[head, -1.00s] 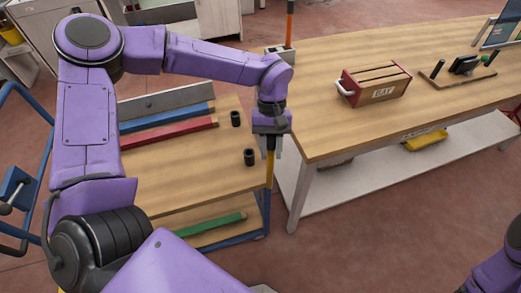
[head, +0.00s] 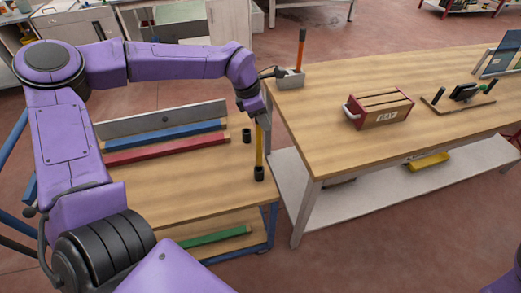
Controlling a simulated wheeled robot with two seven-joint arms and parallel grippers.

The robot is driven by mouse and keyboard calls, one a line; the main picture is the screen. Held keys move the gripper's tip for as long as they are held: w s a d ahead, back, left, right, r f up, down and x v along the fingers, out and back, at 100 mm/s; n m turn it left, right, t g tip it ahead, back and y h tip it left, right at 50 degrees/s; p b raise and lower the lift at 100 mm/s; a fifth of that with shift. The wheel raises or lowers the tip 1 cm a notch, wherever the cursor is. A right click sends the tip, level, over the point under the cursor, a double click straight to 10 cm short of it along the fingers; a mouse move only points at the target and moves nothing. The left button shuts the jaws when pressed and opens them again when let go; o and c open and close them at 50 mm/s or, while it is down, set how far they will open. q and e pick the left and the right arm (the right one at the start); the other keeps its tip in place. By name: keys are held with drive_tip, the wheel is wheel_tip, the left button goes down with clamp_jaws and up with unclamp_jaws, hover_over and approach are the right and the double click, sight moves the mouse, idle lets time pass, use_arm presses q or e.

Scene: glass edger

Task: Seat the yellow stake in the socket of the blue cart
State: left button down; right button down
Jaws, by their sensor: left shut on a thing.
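The yellow stake (head: 260,146) is upright in my left gripper (head: 259,114), which is shut on its upper part. The stake's lower end meets the near black socket (head: 259,174) on the right side of the blue cart (head: 271,222). I cannot tell how deep the end sits in it. A second black socket (head: 246,136) stands empty behind it. The cart has a wooden top. My right gripper is out of view.
Blue (head: 170,138) and red (head: 150,151) bars lie on the cart's left part, and a green bar (head: 215,237) on its lower shelf.

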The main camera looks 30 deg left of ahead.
sight(259, 141)
use_arm(q)
wheel_tip(259, 141, down, 7)
drive_tip(key=shift+s+a+f+p, duration=0.1)
drive_tip(key=shift+s+f+p, duration=0.05)
drive_tip(key=shift+p, duration=0.6)
drive_tip(key=shift+f, duration=0.4)
drive_tip(key=c, duration=0.8)
unclamp_jaws()
drive_tip(key=shift+r, duration=0.15)
